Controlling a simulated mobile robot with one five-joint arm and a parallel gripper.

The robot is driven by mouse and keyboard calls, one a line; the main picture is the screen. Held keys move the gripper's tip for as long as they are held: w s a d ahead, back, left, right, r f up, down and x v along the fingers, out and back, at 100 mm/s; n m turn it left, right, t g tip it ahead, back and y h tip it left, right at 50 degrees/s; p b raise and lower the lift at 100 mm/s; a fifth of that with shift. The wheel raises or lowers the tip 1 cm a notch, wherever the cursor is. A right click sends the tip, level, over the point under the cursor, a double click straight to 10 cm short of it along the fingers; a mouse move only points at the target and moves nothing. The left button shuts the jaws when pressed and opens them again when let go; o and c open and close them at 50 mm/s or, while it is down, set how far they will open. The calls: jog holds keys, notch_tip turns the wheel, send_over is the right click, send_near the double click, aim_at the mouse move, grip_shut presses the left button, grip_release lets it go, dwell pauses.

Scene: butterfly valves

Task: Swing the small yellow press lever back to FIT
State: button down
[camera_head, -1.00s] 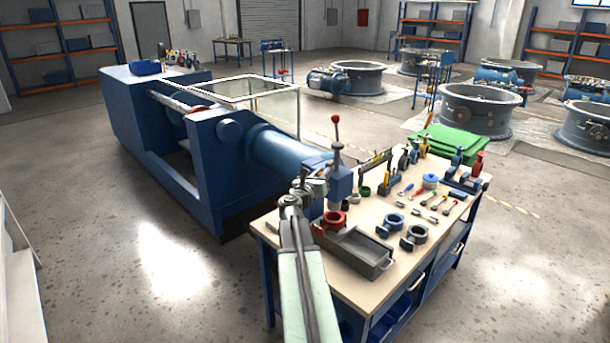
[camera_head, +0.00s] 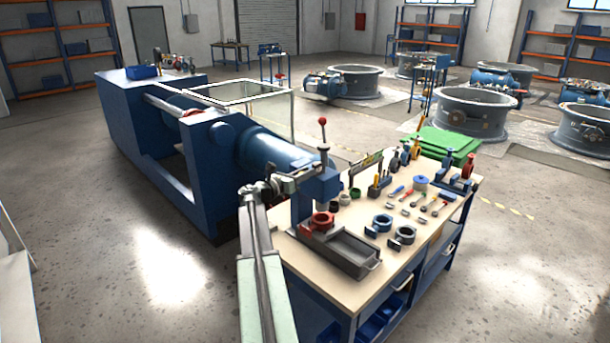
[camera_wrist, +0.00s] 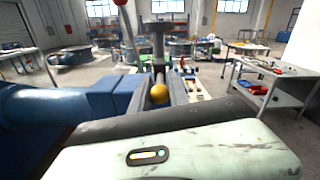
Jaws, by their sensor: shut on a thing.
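The small yellow press lever shows in the wrist view as a round yellow knob (camera_wrist: 158,95) between the grey fingers of my gripper, which is shut on it. In the head view my gripper (camera_head: 292,183) is at the left side of the blue press head (camera_head: 322,188), and the yellow knob cannot be made out there. The press has an upright lever with a red ball (camera_head: 322,122) on top. A red ring-shaped part (camera_head: 322,220) sits below the press head. No FIT marking can be read.
The workbench (camera_head: 375,262) carries a grey tray (camera_head: 350,252), two small valve bodies (camera_head: 379,223) and several hand tools. A big blue machine (camera_head: 215,175) stands close behind and left of my arm. Open floor lies at the left front.

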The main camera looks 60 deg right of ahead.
jog(key=shift+w, duration=0.1)
jog(key=c, duration=1.3)
grip_release()
jog(key=shift+d, duration=0.2)
jog(key=shift+c, duration=0.2)
jog(key=v, duration=0.7)
jog(key=shift+a, duration=0.4)
